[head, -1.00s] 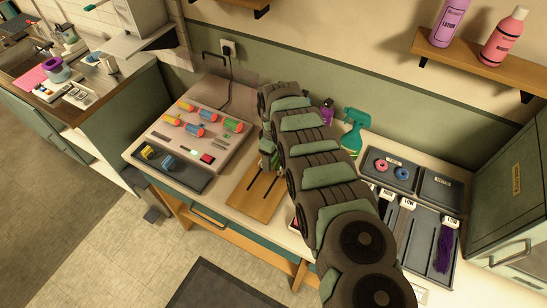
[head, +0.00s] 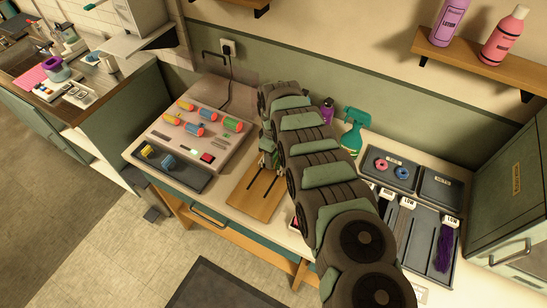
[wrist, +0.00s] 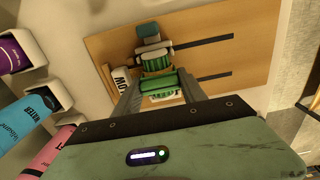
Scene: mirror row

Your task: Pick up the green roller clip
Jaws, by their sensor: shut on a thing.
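My gripper (wrist: 160,80) is over the wooden board (wrist: 205,65), its two grey fingers closed in on a green ribbed piece, the green roller clip (wrist: 160,87), in the wrist view. A pale label with dark letters shows on its near side. Another green ribbed part with a grey-blue top (wrist: 148,30) lies just beyond the fingertips; I cannot tell if it belongs to the same clip. In the head view my arm hides most of the gripper and the clip above the board (head: 250,200).
A grey panel (head: 190,140) with several coloured rollers stands left of the board. A green spray bottle (head: 354,130) and dark trays (head: 440,190) are to the right.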

